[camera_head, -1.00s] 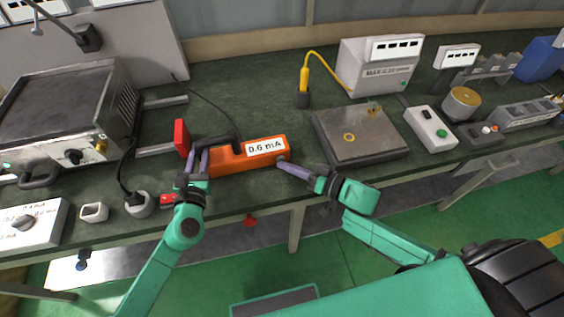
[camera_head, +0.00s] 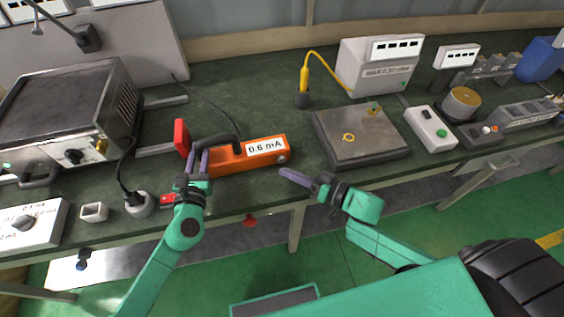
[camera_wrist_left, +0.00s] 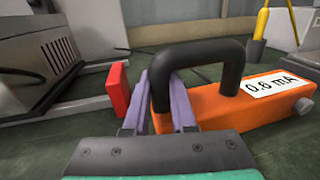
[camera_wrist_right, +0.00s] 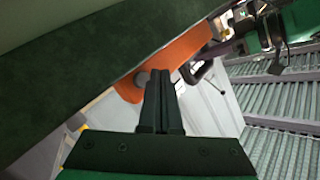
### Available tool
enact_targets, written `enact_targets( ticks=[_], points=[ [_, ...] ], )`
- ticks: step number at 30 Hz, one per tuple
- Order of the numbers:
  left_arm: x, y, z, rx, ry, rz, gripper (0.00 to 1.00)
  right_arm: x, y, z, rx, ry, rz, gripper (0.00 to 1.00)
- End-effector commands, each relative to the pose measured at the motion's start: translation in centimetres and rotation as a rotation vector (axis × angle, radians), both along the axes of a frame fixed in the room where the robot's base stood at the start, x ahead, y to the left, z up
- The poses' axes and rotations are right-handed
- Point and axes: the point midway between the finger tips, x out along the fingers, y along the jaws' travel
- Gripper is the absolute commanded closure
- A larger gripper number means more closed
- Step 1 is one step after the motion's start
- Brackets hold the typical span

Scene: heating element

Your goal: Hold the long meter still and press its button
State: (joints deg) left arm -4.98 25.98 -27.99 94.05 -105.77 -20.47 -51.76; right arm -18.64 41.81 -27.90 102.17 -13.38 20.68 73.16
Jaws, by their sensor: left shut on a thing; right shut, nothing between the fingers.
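The long orange meter (camera_head: 232,160) lies on the green bench, with a black handle and a display reading 0.6 mA. Its round grey button (camera_head: 282,159) is on the right end and also shows in the left wrist view (camera_wrist_left: 303,106). My left gripper (camera_head: 198,160) is shut on the meter's left end, by the handle foot; in the left wrist view its purple fingers (camera_wrist_left: 165,103) meet there. My right gripper (camera_head: 283,172) is shut and empty, its tips just in front of the button end and apart from it. In the right wrist view its fingers (camera_wrist_right: 160,75) partly cover the orange end.
A red block (camera_head: 181,138) stands just left of the left gripper. A grey plate device (camera_head: 365,150) is to the right of the meter, with a yellow probe (camera_head: 304,80) in a holder behind. The bench front edge is close.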

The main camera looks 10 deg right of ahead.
Motion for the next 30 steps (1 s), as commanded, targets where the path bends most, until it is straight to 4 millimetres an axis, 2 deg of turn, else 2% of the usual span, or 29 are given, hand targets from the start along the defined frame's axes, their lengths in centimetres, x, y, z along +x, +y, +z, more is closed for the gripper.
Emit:
enact_targets(
  ticks=[7, 21, 30],
  points=[
    [0.0, 0.0, -0.1, 0.000, 0.001, -0.001, 1.00, -0.5, 0.0, -0.1, 0.001, 0.002, 0.000, 1.00],
    [0.0, 0.0, -0.1, 0.000, 0.001, -0.001, 1.00, -4.9, 0.0, -0.1, 0.000, 0.002, 0.000, 1.00],
    [0.0, 0.0, 0.0, 0.000, 0.001, 0.000, 1.00, -5.0, 0.0, 0.0, 0.000, 0.000, 0.000, 1.00]
  ],
)
